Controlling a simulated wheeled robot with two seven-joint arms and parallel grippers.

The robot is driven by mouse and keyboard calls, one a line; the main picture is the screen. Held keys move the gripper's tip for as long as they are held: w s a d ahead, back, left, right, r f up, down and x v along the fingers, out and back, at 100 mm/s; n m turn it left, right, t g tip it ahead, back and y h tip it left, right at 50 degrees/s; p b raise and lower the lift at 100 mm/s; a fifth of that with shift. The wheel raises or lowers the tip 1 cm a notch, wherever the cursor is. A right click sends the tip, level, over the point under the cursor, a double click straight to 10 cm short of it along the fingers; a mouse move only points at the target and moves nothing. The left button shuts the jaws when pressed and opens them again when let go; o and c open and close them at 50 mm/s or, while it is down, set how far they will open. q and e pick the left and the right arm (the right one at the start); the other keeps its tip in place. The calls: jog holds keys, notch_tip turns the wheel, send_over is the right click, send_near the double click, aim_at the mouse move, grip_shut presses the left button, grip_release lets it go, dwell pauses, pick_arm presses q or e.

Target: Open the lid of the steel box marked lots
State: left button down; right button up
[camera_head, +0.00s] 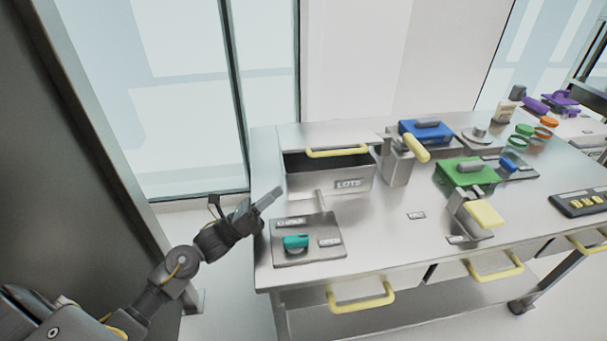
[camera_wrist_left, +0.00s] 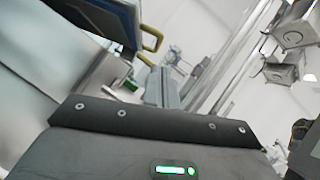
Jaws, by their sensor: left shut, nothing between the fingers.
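The steel box marked LOTS (camera_head: 300,183) stands at the back left of the steel bench. Its lid (camera_head: 330,135), with a yellow handle (camera_head: 337,152) along the front edge, is raised, and a dark gap shows between lid and box wall. My left gripper (camera_head: 269,199) is shut and empty, to the left of and in front of the box, near the bench's left edge and apart from the handle. The wrist view shows its fingers (camera_wrist_left: 163,88) and a yellow handle (camera_wrist_left: 152,40) beyond them. My right gripper is not in view.
A plate with a teal knob (camera_head: 296,242) and a short upright post (camera_head: 320,202) are in front of the box. A steel stand with a yellow lever (camera_head: 416,148) is close on the right. Blue (camera_head: 426,132) and green (camera_head: 466,172) boxes stand farther right. Yellow-handled drawers (camera_head: 361,298) line the front.

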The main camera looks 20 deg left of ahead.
pick_arm(q)
jog(key=p+x, duration=0.4)
jog(key=x, duration=0.6)
